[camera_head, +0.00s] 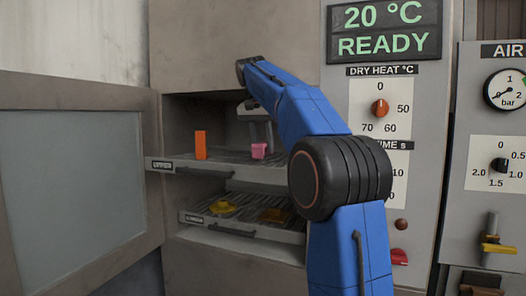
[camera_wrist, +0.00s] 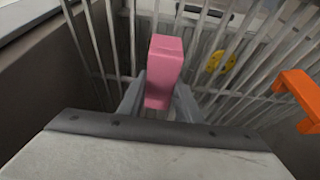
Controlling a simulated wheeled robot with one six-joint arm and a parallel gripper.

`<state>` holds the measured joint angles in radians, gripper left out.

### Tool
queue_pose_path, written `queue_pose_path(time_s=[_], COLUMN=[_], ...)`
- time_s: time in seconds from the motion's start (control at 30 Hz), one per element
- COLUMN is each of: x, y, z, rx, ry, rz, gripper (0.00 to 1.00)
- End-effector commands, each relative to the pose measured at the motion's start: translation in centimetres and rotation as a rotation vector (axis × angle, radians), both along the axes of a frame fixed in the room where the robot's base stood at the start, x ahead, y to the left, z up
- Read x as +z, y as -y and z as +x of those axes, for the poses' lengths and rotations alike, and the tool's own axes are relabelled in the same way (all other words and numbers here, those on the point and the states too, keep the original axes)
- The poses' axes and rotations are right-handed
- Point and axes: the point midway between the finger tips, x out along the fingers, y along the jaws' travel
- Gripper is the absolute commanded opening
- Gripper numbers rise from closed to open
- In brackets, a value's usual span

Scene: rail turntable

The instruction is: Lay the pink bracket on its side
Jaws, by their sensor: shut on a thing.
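The pink bracket (camera_head: 259,150) is on the upper rack (camera_head: 222,167) of the open oven, right of the orange piece. In the wrist view the pink bracket (camera_wrist: 163,70) is between my gripper's (camera_wrist: 160,98) two grey fingers, which are shut on it. Its long face points away from the wrist. In the head view my arm reaches into the oven from the right, and the fingers come down at the bracket. I cannot tell whether the bracket touches the rack bars.
An orange bracket (camera_head: 200,144) stands on the same rack to the left; it shows at the right in the wrist view (camera_wrist: 300,92). Yellow pieces (camera_head: 222,206) lie on the lower rack (camera_head: 240,232). The oven door (camera_head: 75,180) is open at left. The display reads 20 °C READY.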

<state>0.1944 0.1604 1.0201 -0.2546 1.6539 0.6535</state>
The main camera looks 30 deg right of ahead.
Motion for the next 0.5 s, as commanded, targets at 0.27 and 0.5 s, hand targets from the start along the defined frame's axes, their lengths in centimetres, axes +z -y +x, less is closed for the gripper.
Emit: queue_pose_path(time_s=[0.27, 0.5], x=[-2.1, -2.2], y=[-0.1, -0.1], z=[-0.1, 0.0], rx=[-0.001, 0.0], ry=[0.002, 0.001], rz=[0.0, 0.001], gripper=[0.0, 0.0])
